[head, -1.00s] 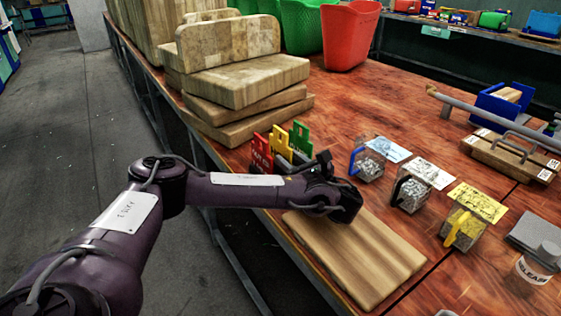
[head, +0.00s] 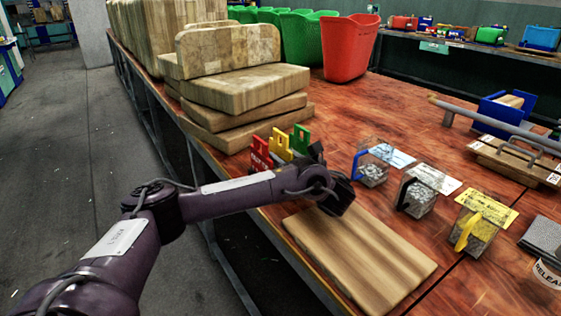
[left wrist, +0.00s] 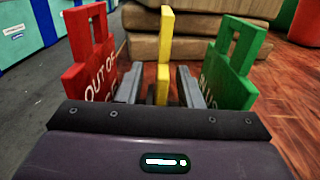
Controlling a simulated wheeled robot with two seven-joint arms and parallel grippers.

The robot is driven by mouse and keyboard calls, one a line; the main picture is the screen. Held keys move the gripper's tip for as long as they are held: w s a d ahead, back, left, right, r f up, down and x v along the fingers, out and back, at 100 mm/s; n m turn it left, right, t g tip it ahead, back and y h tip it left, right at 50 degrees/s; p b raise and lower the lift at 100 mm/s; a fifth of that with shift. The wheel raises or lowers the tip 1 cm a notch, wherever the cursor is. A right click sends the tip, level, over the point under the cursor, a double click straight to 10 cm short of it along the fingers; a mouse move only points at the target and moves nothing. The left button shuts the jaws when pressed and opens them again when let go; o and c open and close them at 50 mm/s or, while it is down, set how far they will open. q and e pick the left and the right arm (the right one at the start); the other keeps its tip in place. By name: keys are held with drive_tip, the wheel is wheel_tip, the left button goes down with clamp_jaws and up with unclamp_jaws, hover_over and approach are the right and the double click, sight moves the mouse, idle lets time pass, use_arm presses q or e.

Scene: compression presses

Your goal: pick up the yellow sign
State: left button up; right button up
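The yellow sign (head: 282,145) stands upright on the table between a red sign (head: 261,156) and a green sign (head: 301,140). In the left wrist view the yellow sign (left wrist: 166,35) shows edge-on, between the red sign (left wrist: 88,55) and the green sign (left wrist: 228,65). My left gripper (head: 314,160) is beside the signs, on their right in the head view. Its two grey fingers (left wrist: 162,85) are apart, one on each side of the yellow sign, with gaps visible. The sign's lower part is hidden by the gripper body. My right gripper is not in view.
Stacked wooden boards (head: 245,90) stand behind the signs. A flat board (head: 360,255) lies in front. The red bin (head: 350,50) is at the back.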

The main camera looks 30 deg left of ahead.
use_arm(q)
clamp_jaws()
idle(0.4)
